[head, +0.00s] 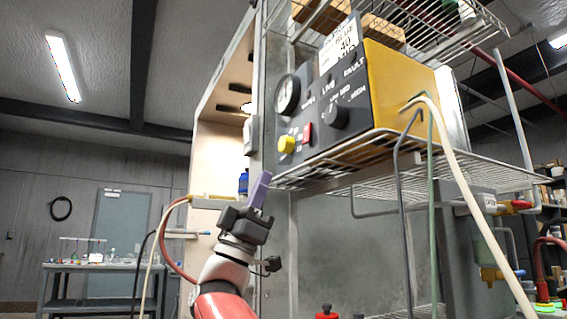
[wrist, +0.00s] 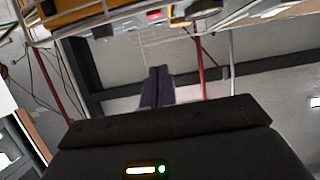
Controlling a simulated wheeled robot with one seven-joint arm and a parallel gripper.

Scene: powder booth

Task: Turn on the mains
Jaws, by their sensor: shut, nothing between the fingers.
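A control box (head: 345,100) with a dark grey front and yellow sides sits on a wire shelf (head: 440,165), above and right of my gripper. Its front has a round gauge (head: 288,95), a dark selector knob (head: 335,116), a red switch (head: 307,132) and a yellow button (head: 286,145). I cannot read a mains label or tell the switch's position. My gripper (head: 260,184), with purple fingers, is shut and empty, below and left of the yellow button and apart from it. In the wrist view the fingers (wrist: 157,80) are together, with a red part (wrist: 154,14) at the top edge.
A wire rack (head: 430,35) with wooden blocks hangs above the box. Pale and green hoses (head: 450,150) drop from its right side. A wooden cabinet (head: 215,120) with a white box (head: 250,135) on its edge stands left. A bench (head: 95,268) is far left.

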